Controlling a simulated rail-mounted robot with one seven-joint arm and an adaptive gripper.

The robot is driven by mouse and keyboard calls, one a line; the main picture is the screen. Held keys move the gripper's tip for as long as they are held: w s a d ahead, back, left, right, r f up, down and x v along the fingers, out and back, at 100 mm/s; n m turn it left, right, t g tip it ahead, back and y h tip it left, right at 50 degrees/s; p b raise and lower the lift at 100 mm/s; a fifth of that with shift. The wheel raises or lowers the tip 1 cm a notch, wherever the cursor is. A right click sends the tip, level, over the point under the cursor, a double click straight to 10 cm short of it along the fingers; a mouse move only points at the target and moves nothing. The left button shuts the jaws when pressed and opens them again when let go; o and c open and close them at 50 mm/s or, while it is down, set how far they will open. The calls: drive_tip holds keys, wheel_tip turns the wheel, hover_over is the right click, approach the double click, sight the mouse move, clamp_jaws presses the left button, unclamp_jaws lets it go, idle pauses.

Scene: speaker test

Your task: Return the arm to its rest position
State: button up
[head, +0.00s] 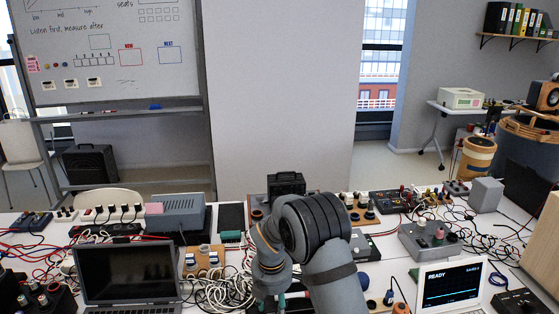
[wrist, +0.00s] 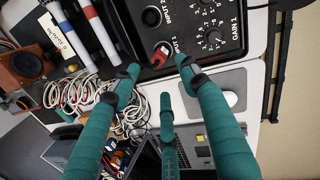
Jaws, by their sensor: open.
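My gripper (wrist: 160,76) is open in the wrist view, with three teal-wrapped fingers spread and nothing between them. Beyond the fingertips is a black box (wrist: 214,16) with a gain dial and input sockets. A red plug (wrist: 161,54) sits at one of its inputs, between two fingertips in the picture; I cannot tell whether any finger touches it. In the head view my bent grey arm stands over the middle of the bench and mostly hides the gripper. The black box (head: 286,183) seems to show behind the arm.
The bench is crowded with coiled cables (head: 222,290), a dark laptop (head: 128,270) at left and a white screen reading READY (head: 451,284) at right. A grey metal box (head: 176,212) stands behind. A whiteboard (head: 110,50) stands beyond the bench. The space above the bench looks open.

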drive_tip(key=f, duration=0.5)
drive_tip(key=w+f, duration=0.1)
drive_tip(key=f, duration=0.1)
drive_tip(key=shift+w+d+f, duration=0.1)
drive_tip(key=shift+f, duration=0.2)
drive_tip(key=shift+r, duration=0.25)
